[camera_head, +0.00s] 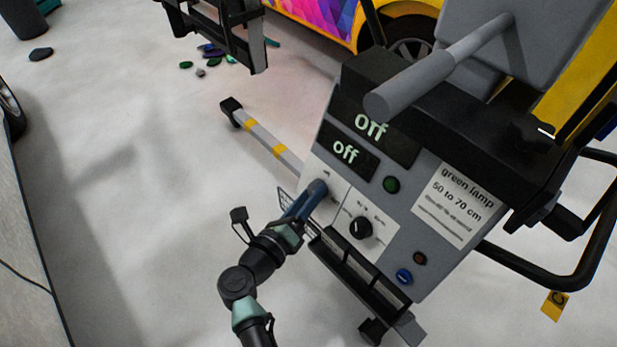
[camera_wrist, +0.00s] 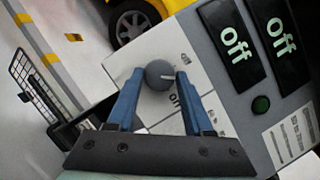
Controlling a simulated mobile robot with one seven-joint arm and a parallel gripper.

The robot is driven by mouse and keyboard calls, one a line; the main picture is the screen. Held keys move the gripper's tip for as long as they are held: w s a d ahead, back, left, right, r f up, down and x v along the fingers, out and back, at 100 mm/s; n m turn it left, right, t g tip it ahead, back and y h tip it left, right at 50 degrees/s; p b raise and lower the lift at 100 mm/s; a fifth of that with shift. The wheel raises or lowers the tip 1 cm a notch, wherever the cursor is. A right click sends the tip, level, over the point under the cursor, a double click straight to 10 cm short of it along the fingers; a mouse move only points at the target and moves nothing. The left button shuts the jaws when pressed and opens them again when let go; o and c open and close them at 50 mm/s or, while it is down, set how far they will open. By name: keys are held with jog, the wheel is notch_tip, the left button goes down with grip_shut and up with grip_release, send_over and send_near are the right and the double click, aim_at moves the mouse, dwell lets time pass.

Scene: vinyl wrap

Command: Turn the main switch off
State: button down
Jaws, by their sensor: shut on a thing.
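The main switch is a round dark grey knob (camera_wrist: 160,75) on a light plate of the control panel (camera_head: 408,240). It has a pale pointer line, and the word "off" is printed on the plate beside it. My gripper (camera_head: 312,192) reaches the panel's left side. In the wrist view its two blue fingers (camera_wrist: 158,84) are shut on the knob, one on each side. In the head view the fingers mostly hide the knob. Two black displays on the panel, a larger one (camera_head: 372,127) and a smaller one (camera_head: 345,151), both read "off".
A second black knob (camera_head: 361,228) sits right of the gripper. A green button (camera_head: 391,185) and a blue button (camera_head: 404,276) are on the panel. A black rack (camera_head: 358,270) runs along its lower edge. A grey handle bar (camera_head: 440,66) juts out above. Open floor lies left.

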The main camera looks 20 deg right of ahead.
jog(key=n+y+p, duration=0.1)
jog(key=n+p, duration=0.1)
jog(key=p, duration=0.2)
jog(key=n+y+p, duration=0.1)
jog(key=n+p, duration=0.4)
jog(key=p, duration=0.2)
jog(key=shift+d+r+n+y+p, duration=0.1)
jog(key=shift+r+n+y+p, duration=0.2)
jog(key=shift+n+y+p, duration=0.1)
jog(key=shift+f, duration=0.1)
jog(key=shift+c, duration=1.5)
grip_release()
jog(key=p+v, duration=0.3)
jog(key=v, duration=1)
jog(key=shift+r, duration=0.2)
